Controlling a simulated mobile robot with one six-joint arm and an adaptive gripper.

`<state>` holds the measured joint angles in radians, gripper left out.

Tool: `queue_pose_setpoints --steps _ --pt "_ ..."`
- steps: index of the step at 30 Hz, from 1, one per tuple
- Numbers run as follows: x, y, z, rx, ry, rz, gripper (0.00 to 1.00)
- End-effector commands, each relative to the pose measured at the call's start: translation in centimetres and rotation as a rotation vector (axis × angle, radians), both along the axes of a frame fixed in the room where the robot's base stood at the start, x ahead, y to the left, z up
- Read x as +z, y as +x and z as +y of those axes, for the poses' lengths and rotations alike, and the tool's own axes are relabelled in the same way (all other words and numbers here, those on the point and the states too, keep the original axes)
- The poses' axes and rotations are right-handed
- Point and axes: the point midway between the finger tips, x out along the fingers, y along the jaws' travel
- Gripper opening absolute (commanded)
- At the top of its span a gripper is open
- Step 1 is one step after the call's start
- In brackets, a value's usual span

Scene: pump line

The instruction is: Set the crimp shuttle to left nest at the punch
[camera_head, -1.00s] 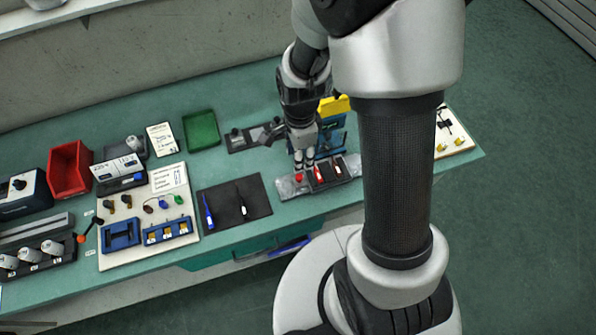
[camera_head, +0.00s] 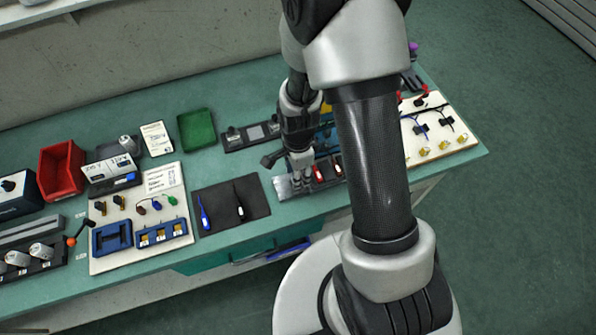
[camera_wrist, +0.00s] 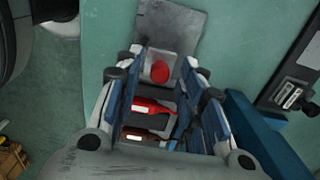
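The crimp shuttle (camera_wrist: 160,103) carries a red-handled piece and a dark-handled piece side by side. A red knob (camera_wrist: 160,71) stands on a pale block at its end. In the head view the shuttle (camera_head: 329,169) is on the bench in front of the punch (camera_head: 325,112), partly hidden by my arm. My gripper (camera_head: 301,186) is low over the shuttle's left end and hides the knob there. In the wrist view my gripper (camera_wrist: 166,68) has its blue-padded fingers apart, one on each side of the knob, with gaps visible. I cannot tell whether the pads touch the shuttle.
A bare grey plate (camera_wrist: 171,28) extends beyond the knob. A blue fixture (camera_wrist: 255,128) stands close to the right finger. A black mat (camera_head: 222,222) with two tools lies to the left. A board with cables (camera_head: 440,133) is at the right.

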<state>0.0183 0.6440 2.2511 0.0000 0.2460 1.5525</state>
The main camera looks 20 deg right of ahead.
Motion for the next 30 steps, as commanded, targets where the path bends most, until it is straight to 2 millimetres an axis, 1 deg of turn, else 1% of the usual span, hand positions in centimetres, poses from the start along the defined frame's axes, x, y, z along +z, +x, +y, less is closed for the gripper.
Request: queue_pose_setpoints --steps 1,2,15,28,30 --pt "0.01 0.0 0.0 0.0 0.0 0.0 0.31" --pt "0.01 0.0 0.0 0.0 0.0 0.0 0.29" --pt "0.02 -0.01 0.0 0.0 0.0 0.0 0.0" --pt "0.02 0.0 -0.01 0.0 0.0 0.0 0.0" --pt "0.02 0.01 -0.39 -0.002 0.0 0.0 0.0"
